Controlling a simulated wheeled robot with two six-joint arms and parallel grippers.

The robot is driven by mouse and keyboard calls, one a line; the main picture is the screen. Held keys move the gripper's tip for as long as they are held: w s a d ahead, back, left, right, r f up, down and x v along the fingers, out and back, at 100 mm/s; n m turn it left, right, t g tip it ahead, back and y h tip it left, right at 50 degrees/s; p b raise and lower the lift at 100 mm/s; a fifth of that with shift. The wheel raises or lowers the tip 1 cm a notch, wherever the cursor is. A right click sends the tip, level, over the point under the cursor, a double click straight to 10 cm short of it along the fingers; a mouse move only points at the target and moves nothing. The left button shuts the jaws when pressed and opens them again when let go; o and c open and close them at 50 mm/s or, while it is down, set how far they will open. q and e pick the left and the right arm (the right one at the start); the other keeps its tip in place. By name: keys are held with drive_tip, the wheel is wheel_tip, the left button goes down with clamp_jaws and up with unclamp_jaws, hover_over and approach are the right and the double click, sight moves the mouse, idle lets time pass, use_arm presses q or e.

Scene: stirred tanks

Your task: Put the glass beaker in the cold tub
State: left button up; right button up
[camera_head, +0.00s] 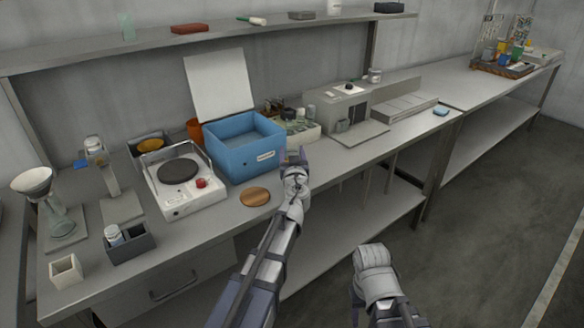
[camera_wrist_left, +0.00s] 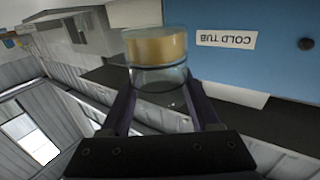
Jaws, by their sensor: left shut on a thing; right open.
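The cold tub (camera_head: 229,158) is an open blue box with a white label and a raised white lid, standing on the bench. Its blue wall and label also show in the left wrist view (camera_wrist_left: 225,39). My left gripper (camera_head: 292,157) is at the tub's right side, outside it. It is shut on the glass beaker (camera_wrist_left: 158,75), a clear vessel with a tan band, seen between the fingers in the left wrist view. In the head view the beaker is mostly hidden by the gripper. My right gripper (camera_head: 372,258) is low in front of the bench, its fingers hard to make out.
A white hotplate (camera_head: 187,187) stands left of the tub. A round wooden disc (camera_head: 255,196) lies in front of the tub. A grey boxy device (camera_head: 349,108) and a tray of small items (camera_head: 297,131) stand to the right. A shelf (camera_head: 214,36) runs above the bench.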

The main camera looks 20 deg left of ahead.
use_arm(q)
drive_tip(key=shift+f+b, duration=1.75)
drive_tip(key=shift+f, duration=0.35)
drive_tip(key=shift+f+b, duration=0.25)
drive_tip(key=shift+b, duration=0.05)
drive_tip(key=o, duration=1.4)
drive_tip(key=shift+o, duration=0.2)
drive_tip(key=v, duration=0.7)
drive_tip(key=shift+s, duration=0.45)
drive_tip(key=shift+o, duration=0.4)
drive_tip(key=shift+f, duration=0.15)
